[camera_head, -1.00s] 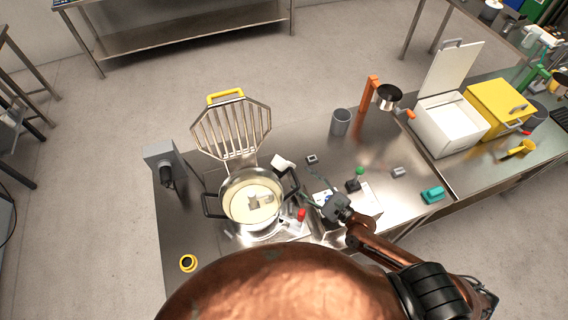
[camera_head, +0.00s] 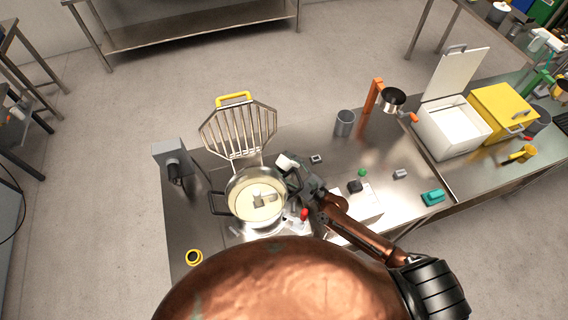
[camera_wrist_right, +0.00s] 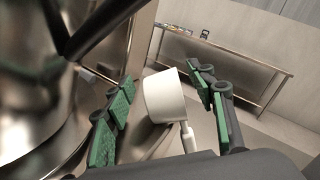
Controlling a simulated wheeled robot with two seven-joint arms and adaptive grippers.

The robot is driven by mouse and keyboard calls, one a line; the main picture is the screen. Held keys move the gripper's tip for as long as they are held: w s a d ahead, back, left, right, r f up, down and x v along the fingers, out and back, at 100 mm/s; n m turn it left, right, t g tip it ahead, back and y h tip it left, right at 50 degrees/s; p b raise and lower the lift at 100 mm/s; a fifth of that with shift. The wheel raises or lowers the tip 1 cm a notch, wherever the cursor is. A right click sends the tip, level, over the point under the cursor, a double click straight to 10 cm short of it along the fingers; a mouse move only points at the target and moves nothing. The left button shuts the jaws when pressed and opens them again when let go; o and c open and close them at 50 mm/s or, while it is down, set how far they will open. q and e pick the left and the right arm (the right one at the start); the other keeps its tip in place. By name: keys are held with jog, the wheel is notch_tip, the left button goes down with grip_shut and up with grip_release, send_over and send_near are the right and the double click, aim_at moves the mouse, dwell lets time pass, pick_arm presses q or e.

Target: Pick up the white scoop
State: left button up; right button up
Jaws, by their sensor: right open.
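The white scoop (camera_head: 286,162) stands on the steel table just right of the mixing bowl's rim, behind my right gripper. In the right wrist view the scoop (camera_wrist_right: 164,97) is a white cup with a white handle pointing down towards the palm. My right gripper (camera_head: 287,176) is open, with its green-padded fingers (camera_wrist_right: 160,88) on either side of the scoop. A gap shows on both sides of the cup, clearer on the right. My left gripper is out of view.
The steel mixing bowl (camera_head: 231,190) with pale dough is close left of the right gripper. Its raised wire guard (camera_head: 240,132) stands behind. A grey cup (camera_head: 344,124) and an orange-handled device (camera_head: 373,95) stand further right. A red-topped item (camera_head: 304,214) lies in front.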

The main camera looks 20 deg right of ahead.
jog(key=shift+c, duration=0.2)
jog(key=c, duration=1.3)
grip_shut()
jog(key=shift+r, duration=0.15)
